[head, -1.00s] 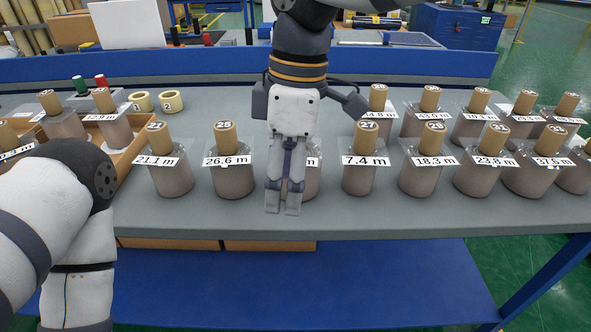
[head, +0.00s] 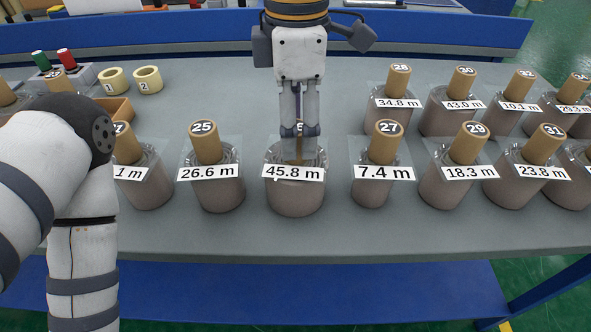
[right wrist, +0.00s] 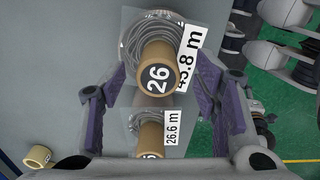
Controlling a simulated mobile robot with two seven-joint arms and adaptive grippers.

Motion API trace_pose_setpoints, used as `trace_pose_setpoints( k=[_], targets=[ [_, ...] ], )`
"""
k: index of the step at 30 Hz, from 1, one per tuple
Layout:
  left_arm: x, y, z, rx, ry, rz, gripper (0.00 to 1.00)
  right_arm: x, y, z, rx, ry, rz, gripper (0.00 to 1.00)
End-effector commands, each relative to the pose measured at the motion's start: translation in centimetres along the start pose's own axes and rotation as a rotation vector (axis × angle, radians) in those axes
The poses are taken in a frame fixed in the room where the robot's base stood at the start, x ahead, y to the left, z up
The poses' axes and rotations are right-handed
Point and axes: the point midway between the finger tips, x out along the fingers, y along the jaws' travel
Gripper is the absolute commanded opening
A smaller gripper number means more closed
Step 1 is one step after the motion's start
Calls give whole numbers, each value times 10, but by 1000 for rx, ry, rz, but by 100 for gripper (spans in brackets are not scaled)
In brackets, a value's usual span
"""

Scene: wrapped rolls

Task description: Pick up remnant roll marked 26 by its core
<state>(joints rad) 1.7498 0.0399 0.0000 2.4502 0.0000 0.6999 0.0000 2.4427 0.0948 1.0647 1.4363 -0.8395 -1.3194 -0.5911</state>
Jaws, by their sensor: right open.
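The roll marked 26 (head: 295,199) stands upright in the middle of the front row, with a brown body, clear wrap and a 45.8 m label. My right gripper (head: 299,152) points straight down over it and hides most of its core in the head view. In the right wrist view the tan core with the black 26 disc (right wrist: 157,74) shows between the two spread purple-padded fingers. The gripper is open, with a gap on both sides of the core. My left arm shows at the left of the head view; its gripper is out of frame.
Roll 25 (head: 218,188), labelled 26.6 m, stands left of roll 26, and roll 27 (head: 373,186), labelled 7.4 m, stands right. More rolls fill the right side. Two tape rings (head: 148,79) lie at the back left. The grey bench (head: 225,95) behind roll 26 is clear.

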Motion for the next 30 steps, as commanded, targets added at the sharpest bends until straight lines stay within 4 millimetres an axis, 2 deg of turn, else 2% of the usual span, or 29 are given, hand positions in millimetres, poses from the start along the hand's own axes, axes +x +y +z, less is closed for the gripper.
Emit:
trace_pose_setpoints(
  k=[1,4,11,18,19,30],
  targets=[
    [0,0,0,0,-1,0,55,10,0,0,-1,1,-4,56],
    [0,0,0,0,0,0,55,22,0,0,0,0,-1,56],
    [0,0,0,0,0,0,55,24,1,0,0,0,3,56],
    [0,0,0,0,0,0,55,24,1,0,0,0,2,4],
    [0,0,0,0,0,0,55,24,1,0,0,0,2,0],
    [0,0,0,0,0,0,55,21,1,0,1,0,3,0]
  ],
)
